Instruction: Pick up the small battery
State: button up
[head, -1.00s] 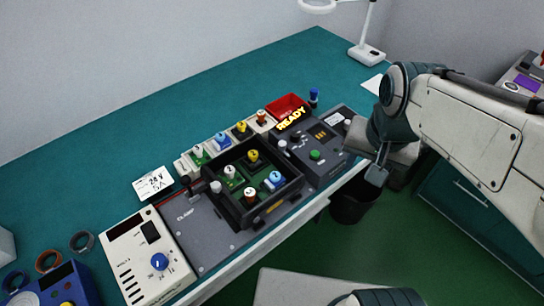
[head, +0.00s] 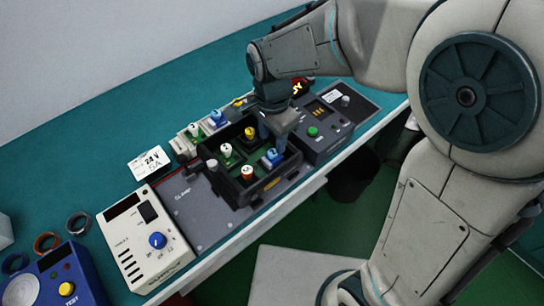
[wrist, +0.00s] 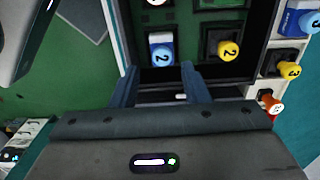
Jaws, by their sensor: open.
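No thing here is plainly marked as a small battery; the candidates are small numbered pieces with coloured caps in a black tray (head: 240,203). A blue-and-white piece marked 2 (head: 272,157) is at the tray's right side; it also shows in the wrist view (wrist: 161,52). My gripper (wrist: 158,74) is open and empty, with its fingertips at either side of the near end of this piece; I cannot tell its height above it. A yellow-capped piece (head: 250,132) stands behind it, also seen in the wrist view (wrist: 228,50).
A row of capped pieces (head: 217,118) stands behind the tray. A dark panel with a green button (head: 313,131) is close on the right. A cream meter (head: 146,252) and a blue tester (head: 50,284) are at left. The teal bench behind is clear.

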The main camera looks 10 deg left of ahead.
aim_at(272, 152)
jog(key=f, duration=0.7)
jog(key=shift+w+f+p, duration=0.1)
jog(key=shift+w+p, duration=0.1)
jog(key=shift+p, duration=0.2)
jog(key=c, duration=0.8)
